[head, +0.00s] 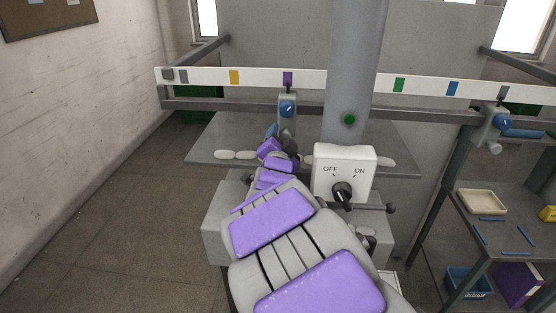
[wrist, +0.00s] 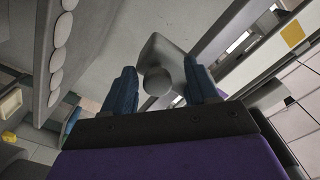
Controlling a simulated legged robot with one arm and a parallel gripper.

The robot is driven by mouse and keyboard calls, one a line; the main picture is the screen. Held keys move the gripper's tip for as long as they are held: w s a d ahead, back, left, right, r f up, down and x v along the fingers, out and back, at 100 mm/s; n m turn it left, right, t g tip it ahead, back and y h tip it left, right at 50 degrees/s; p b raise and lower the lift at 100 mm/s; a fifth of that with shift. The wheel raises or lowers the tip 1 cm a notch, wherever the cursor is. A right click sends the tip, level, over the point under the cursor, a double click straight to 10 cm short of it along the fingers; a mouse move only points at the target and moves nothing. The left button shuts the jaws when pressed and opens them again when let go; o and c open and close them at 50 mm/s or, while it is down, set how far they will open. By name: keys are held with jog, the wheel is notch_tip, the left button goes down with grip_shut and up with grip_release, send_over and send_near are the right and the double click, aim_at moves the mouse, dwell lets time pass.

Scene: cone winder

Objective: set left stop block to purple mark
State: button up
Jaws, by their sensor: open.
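In the wrist view my gripper (wrist: 161,80) is open, with one finger on each side of the block's grey ball handle (wrist: 157,82). The block body (wrist: 160,52) shows behind the ball. I cannot tell whether the fingers touch it. My arm hides the ball in the head view.
The scale strip (head: 207,77) also has grey, yellow, green and blue marks. The right stop block (head: 497,122) is at the right. A white OFF/ON switch box (head: 345,172) stands close right of my arm, before a grey column (head: 352,60). A side table (head: 510,240) holds a tray.

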jog(key=s, duration=1.6)
jog(key=shift+f, duration=0.1)
